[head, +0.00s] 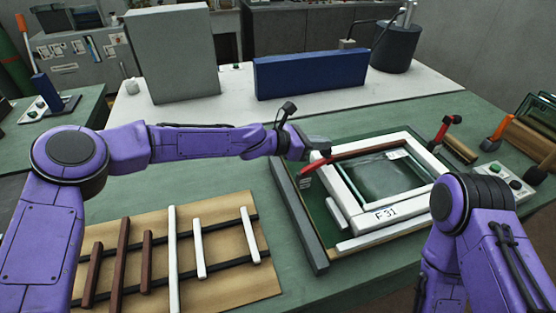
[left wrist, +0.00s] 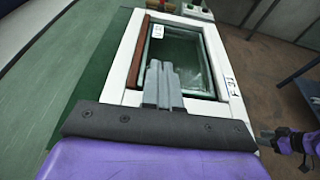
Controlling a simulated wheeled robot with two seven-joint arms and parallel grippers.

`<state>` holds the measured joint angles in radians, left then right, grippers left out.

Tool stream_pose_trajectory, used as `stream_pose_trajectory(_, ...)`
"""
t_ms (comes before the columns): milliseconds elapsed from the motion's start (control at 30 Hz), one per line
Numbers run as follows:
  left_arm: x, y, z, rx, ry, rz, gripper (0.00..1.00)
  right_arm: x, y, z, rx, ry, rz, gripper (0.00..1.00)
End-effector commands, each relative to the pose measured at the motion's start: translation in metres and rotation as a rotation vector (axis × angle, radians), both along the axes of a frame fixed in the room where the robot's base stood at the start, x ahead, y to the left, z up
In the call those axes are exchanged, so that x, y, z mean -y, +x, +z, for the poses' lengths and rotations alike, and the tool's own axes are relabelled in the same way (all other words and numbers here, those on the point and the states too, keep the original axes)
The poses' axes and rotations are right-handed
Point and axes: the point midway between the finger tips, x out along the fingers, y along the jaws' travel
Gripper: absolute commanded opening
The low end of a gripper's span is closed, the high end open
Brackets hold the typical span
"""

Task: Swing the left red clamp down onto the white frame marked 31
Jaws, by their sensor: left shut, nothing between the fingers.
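The white frame (head: 385,213) marked "F 31" lies flat on a green bed, with a glass pane inside and a brown strip along its back edge. It also shows in the left wrist view (left wrist: 212,45). The left red clamp (head: 314,166) is at the frame's back left corner, its red handle low and slanting; my gripper partly hides it, so I cannot tell whether it touches the frame. My left gripper (head: 318,150) is shut and empty, just above this clamp. Its closed fingers (left wrist: 163,85) reach over the frame in the wrist view. My right gripper (left wrist: 268,136) is small there, its fingers unclear.
A second red clamp (head: 441,130) stands raised at the back right corner. A wooden board (head: 230,275) with brown and white strips lies at front left. A blue block (head: 312,74) and a grey box (head: 172,55) stand behind. A button box (head: 498,180) is at right.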

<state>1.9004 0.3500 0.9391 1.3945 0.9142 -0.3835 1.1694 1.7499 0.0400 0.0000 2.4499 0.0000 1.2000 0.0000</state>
Motion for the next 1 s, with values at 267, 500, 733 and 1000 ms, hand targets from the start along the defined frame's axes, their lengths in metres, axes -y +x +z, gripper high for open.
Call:
stream_pose_trajectory(267, 0.019, 0.002, -0.013, -0.001, 0.001, 0.001, 0.00, 0.000, 0.000, -0.010, 0.000, 0.000, 0.000, 0.43)
stream_pose_trajectory(500, 0.027, 0.003, -0.019, 0.001, -0.001, 0.001, 0.00, 0.000, 0.000, -0.015, 0.000, 0.000, 0.000, 0.43)
stream_pose_trajectory(733, 0.031, 0.003, -0.023, 0.000, 0.000, 0.002, 0.00, 0.000, 0.000, -0.017, 0.000, 0.000, 0.000, 0.43)
stream_pose_trajectory(1000, 0.031, 0.003, -0.023, 0.000, 0.000, 0.003, 0.00, 0.000, 0.000, -0.017, 0.000, 0.000, 0.000, 0.43)
